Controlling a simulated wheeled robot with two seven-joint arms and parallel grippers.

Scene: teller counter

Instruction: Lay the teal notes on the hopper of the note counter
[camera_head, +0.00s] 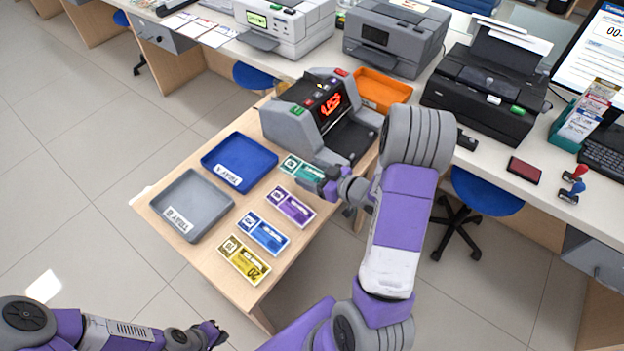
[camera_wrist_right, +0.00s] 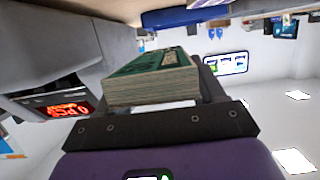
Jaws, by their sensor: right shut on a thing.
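The teal notes (camera_head: 300,168) are a thick banded stack beside the near side of the note counter (camera_head: 288,118). My right gripper (camera_head: 328,184) is shut on their right end. In the right wrist view the teal notes (camera_wrist_right: 150,88) sit between the fingers, with the counter's red display (camera_wrist_right: 68,110) to the left. I cannot tell how far the stack is above the table. The counter is grey with a dark front and a lit red display; its hopper area shows no notes. My left gripper (camera_head: 214,333) is low at the bottom left, away from the table; its jaw opening is unclear.
Purple (camera_head: 291,206), blue (camera_head: 263,233) and yellow notes (camera_head: 244,260) lie in a row on the wooden table (camera_head: 255,299). A blue tray (camera_head: 239,162) and a grey tray (camera_head: 195,205) are left of them. An orange tray (camera_head: 381,91) is behind the counter. Printers stand on the rear desk.

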